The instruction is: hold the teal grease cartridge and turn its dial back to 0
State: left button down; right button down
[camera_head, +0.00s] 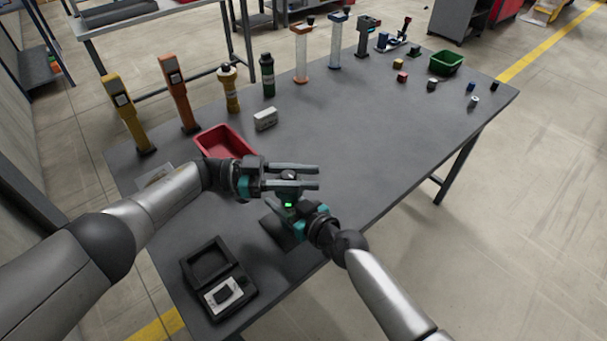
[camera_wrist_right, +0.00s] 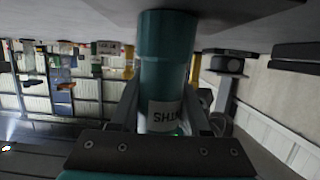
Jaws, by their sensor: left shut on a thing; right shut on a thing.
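The teal grease cartridge (camera_wrist_right: 166,60) stands out as a teal cylinder with a white label in the right wrist view. In the head view only a small part of the cartridge (camera_head: 289,195) shows, with a green glow near it. My right gripper (camera_head: 294,207) is shut on its body; its fingers (camera_wrist_right: 163,98) flank the cylinder in the wrist view. My left gripper (camera_head: 315,177) reaches in from the left, its two fingers on either side of the dark dial end (camera_head: 289,174) and shut on it. The dial's markings cannot be read.
The grey table (camera_head: 400,150) is clear to the right. A red tray (camera_head: 224,141) and a white box (camera_head: 266,119) lie behind my left gripper. An open black case (camera_head: 206,262) lies at the front left. Several upright tools and a green bin (camera_head: 445,63) stand farther back.

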pick_arm(q)
jog(key=shift+s+f+g, duration=0.1)
jog(key=shift+f+g, duration=0.05)
jog(key=shift+g, duration=0.25)
dwell(0.3)
jog(key=c, duration=0.5)
grip_release()
jog(key=shift+r, duration=0.25)
jog(key=shift+r, duration=4.9)
